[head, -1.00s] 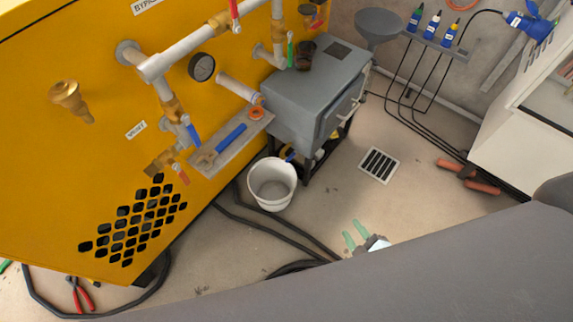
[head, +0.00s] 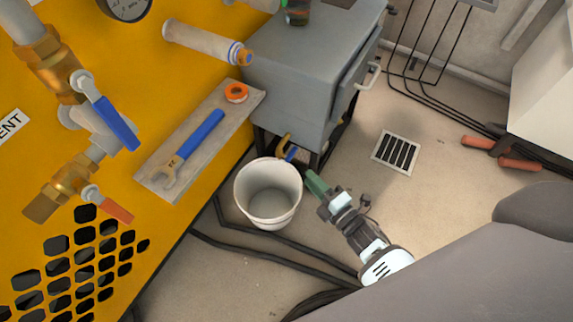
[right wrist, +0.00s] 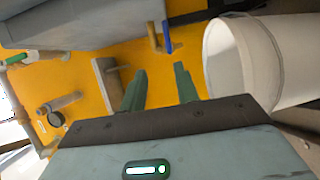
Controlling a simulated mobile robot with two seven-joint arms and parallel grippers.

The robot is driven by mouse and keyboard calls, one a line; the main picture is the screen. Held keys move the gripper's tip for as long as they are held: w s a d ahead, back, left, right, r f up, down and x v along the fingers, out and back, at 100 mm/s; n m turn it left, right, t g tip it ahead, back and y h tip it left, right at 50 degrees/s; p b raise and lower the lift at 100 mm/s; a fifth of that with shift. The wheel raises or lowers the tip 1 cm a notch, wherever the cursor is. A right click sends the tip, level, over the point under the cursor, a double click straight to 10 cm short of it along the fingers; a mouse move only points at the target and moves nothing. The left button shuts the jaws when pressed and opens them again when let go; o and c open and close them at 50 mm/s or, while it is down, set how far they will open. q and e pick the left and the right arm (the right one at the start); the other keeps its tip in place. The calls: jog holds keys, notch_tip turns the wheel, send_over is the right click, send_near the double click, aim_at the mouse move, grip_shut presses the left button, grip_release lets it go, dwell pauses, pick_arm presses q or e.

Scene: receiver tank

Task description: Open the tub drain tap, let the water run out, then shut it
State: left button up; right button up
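The tub drain tap (head: 284,143) is a small brass tap with a blue lever (head: 291,154), low under the grey tub (head: 300,75). A white bucket (head: 268,215) stands just below the tap, partly under it. In the right wrist view the brass tap (right wrist: 153,36) and its blue lever (right wrist: 167,38) show beyond the fingers, left of the bucket (right wrist: 255,60). My right gripper (head: 316,184) has green fingers and is close to the bucket's right side, near the tap but apart from it. The fingers (right wrist: 160,85) are spread with nothing between them. My left gripper is out of view.
A shelf (head: 165,170) on the yellow panel (head: 190,75) holds a blue-handled wrench (head: 195,145) and an orange tape roll (head: 236,92). Black hoses (head: 300,250) run along the floor.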

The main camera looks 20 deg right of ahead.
aim_at(291, 154)
jog(key=f+b+x, duration=0.1)
jog(key=b+x, duration=0.2)
jog(key=x, duration=0.5)
jog(key=shift+f, duration=0.3)
jog(key=shift+w, duration=0.1)
grip_shut()
